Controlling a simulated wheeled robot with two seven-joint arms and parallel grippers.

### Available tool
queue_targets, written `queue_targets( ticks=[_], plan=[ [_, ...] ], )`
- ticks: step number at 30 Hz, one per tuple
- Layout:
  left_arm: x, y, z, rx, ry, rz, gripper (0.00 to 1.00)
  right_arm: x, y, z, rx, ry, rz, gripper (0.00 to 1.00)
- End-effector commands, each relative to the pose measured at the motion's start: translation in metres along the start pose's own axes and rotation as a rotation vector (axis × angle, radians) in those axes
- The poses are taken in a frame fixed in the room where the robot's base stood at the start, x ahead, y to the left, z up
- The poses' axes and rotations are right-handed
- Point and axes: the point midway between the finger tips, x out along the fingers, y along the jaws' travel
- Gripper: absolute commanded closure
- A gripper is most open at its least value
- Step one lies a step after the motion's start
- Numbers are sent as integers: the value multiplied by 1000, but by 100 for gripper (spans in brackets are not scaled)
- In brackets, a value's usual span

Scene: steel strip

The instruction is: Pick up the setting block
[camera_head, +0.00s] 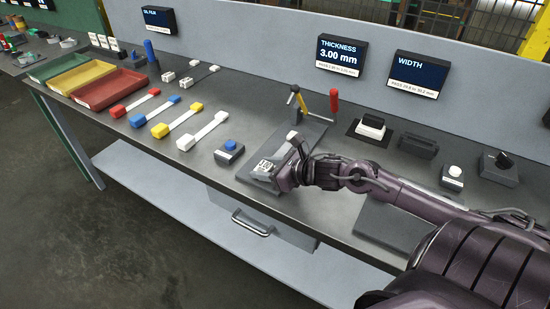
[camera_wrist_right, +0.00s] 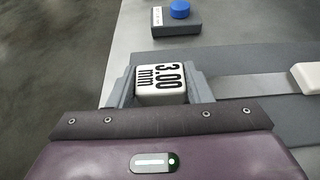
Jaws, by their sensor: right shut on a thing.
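The setting block (camera_wrist_right: 162,82) is a white block marked "3.00 mm" in black. In the right wrist view it sits between the two grey fingers of my right gripper (camera_wrist_right: 161,93), which is shut on it. In the head view the white labelled block (camera_head: 265,165) shows at the end of my right arm, low over the grey fixture plate near the bench's front edge. My right gripper (camera_head: 270,170) partly covers it there. I cannot tell whether the block touches the plate. My left gripper is not in view.
A box with a blue button (camera_head: 229,149) stands left of the gripper. Red-handled (camera_head: 333,100) and yellow-handled levers rise behind it. Coloured-end pieces and a red tray (camera_head: 108,91) lie left. The "THICKNESS 3.00 mm" display (camera_head: 341,54) is behind. Small devices stand right.

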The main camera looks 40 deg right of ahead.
Motion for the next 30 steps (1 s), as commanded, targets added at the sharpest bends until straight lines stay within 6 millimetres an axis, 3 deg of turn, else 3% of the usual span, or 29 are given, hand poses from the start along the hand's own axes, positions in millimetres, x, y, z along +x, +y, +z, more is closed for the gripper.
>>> queue_targets(
  ticks=[3, 11, 17, 19, 26, 30],
  plan=[
    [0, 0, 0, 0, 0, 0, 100, 0, 0, 1, -1, -2, 0, 84],
    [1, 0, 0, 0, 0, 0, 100, -1, 0, 3, -1, -2, 0, 84],
    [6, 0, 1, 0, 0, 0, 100, -8, 0, 20, -6, -3, 1, 84],
    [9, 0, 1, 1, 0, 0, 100, -14, 0, 34, -8, -3, 1, 84],
    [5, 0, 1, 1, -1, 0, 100, -50, 1, 15, 7, 4, 1, 84],
    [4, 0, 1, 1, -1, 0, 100, -80, 0, 2, 8, 3, -3, 84]
  ],
)
